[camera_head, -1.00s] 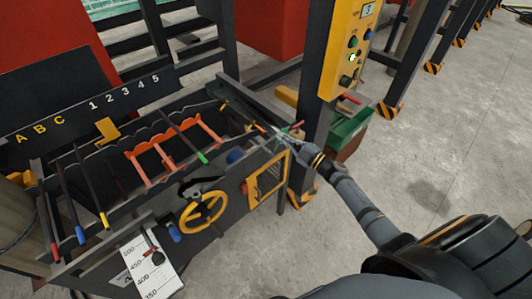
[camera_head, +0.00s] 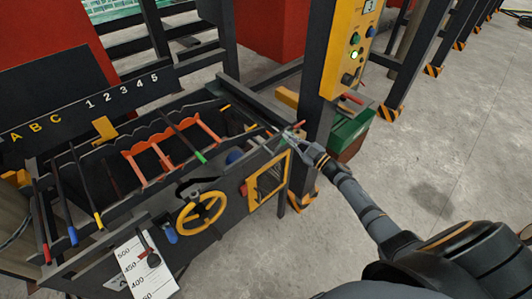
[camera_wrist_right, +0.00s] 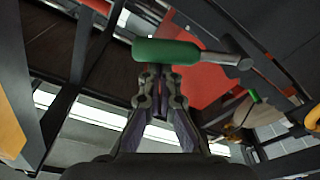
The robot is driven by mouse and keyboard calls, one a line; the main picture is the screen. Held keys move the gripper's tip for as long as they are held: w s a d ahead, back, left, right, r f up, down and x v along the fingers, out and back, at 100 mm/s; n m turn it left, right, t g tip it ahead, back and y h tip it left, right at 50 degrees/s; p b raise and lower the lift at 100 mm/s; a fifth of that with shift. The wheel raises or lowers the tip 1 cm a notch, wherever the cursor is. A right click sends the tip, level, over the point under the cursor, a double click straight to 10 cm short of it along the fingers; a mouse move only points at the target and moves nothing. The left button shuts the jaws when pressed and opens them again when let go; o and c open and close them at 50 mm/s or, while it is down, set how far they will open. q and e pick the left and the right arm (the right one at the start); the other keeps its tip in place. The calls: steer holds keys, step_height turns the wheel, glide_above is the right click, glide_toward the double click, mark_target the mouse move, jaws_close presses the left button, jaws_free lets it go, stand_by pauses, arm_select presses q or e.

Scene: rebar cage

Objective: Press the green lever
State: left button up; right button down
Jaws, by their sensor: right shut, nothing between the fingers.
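A green lever handle (camera_wrist_right: 165,52) on a metal rod shows large in the right wrist view, just beyond my fingertips. My right gripper (camera_wrist_right: 155,85) is shut and empty, its tips close below the handle; I cannot tell whether they touch it. In the head view my right gripper (camera_head: 292,138) is at the right end of the dark machine, beside the post. A green-tipped bar (camera_head: 202,158) lies over the machine's tray, to the left of the gripper; I cannot tell if it is the same green part. My left gripper is not in view.
The yellow control panel (camera_head: 350,45) with a lit green button is on the post behind my gripper. A yellow handwheel (camera_head: 200,212) and a yellow-framed window (camera_head: 267,180) are on the machine's front. A green box (camera_head: 350,132) stands behind.

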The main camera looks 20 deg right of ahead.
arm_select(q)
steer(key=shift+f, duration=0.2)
arm_select(e)
steer(key=shift+d+f, duration=0.15)
steer(key=shift+f, duration=0.1)
stand_by(0.3)
